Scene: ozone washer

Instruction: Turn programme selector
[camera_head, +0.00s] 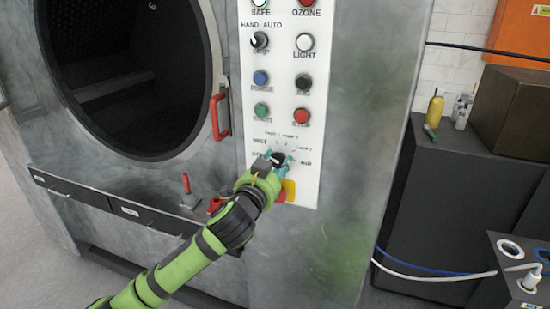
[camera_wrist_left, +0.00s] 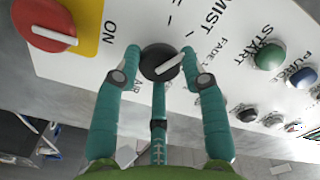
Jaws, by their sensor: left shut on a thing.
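The programme selector (camera_wrist_left: 158,64) is a round black knob with a pale pointer bar, on the white control panel (camera_head: 284,90). In the head view the selector (camera_head: 279,157) is partly hidden by my left gripper (camera_head: 277,160). In the left wrist view the teal fingers of my left gripper (camera_wrist_left: 160,62) are shut on the knob, one on each side, with a third finger below it. The pointer bar slants up to the right in the left wrist view. Printed labels surround the knob. My right gripper is not in view.
A red switch on a yellow plate (camera_wrist_left: 78,28) is close beside the selector. Several buttons sit above it on the panel, including a green one (camera_head: 261,110). A red door handle (camera_head: 218,116) stands out at left. A dark cabinet (camera_head: 455,170) stands at right.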

